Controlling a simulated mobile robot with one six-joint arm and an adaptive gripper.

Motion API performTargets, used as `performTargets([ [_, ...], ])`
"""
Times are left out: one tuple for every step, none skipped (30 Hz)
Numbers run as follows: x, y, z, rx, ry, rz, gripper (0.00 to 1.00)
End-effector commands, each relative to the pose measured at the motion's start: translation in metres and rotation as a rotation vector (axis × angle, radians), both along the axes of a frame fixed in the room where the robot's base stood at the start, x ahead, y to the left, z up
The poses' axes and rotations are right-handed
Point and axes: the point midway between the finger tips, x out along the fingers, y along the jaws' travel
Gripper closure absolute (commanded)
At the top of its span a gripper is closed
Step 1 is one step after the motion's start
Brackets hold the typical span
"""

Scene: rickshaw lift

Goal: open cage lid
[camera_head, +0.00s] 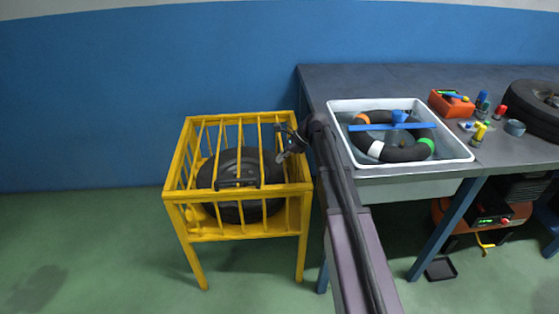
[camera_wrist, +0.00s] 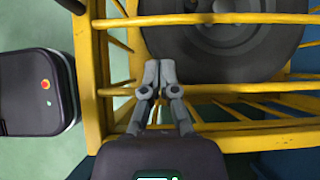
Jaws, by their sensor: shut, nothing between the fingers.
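The yellow cage (camera_head: 238,231) stands on legs on the green floor, left of the workbench. Its barred lid (camera_head: 224,119) lies flat across the top, and a black tyre (camera_head: 238,165) shows between the bars inside. A dark handle-like piece (camera_head: 237,183) sits near the front of the lid. My gripper (camera_head: 284,157) is at the right part of the cage top, its jaws shut and empty. In the wrist view my gripper (camera_wrist: 160,66) points over yellow bars (camera_wrist: 228,18) with the tyre (camera_wrist: 215,40) beyond; whether it touches a bar I cannot tell.
A workbench (camera_head: 330,82) stands right of the cage, bearing a white water basin (camera_head: 455,152) with an inner tube (camera_head: 400,151), an orange box (camera_head: 450,104), small bottles and a tyre (camera_head: 535,105). An orange machine (camera_head: 480,220) is below. Floor left of the cage is clear.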

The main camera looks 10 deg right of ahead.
Motion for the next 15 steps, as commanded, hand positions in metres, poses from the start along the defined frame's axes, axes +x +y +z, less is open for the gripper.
performTargets([
  [0.0, 0.003, -0.006, 0.0, 0.0, 0.0, 1.0],
  [0.0, 0.004, -0.008, 0.0, 0.0, 0.0, 1.0],
  [0.0, 0.006, -0.011, 0.0, 0.0, 0.0, 1.0],
  [0.0, 0.008, -0.014, 0.0, 0.0, 0.0, 1.0],
  [0.0, 0.01, -0.016, 0.0, -0.001, -0.001, 1.0],
  [0.0, 0.012, -0.019, 0.0, 0.0, -0.001, 1.0],
  [0.0, 0.014, -0.021, 0.0, -0.001, -0.001, 1.0],
  [0.001, 0.016, -0.024, 0.0, -0.001, -0.001, 1.0],
  [0.001, 0.019, -0.027, 0.0, 0.0, 0.0, 1.0],
  [0.001, 0.021, -0.029, 0.0, 0.0, 0.0, 1.0],
  [0.001, 0.023, -0.031, 0.0, -0.001, 0.001, 1.0],
  [0.001, 0.025, -0.034, 0.0, -0.001, 0.001, 1.0],
  [0.001, 0.027, -0.036, 0.0, -0.001, 0.001, 1.0],
  [0.001, 0.029, -0.039, 0.0, -0.001, 0.001, 1.0],
  [0.001, 0.031, -0.042, 0.0, 0.0, 0.0, 1.0],
])
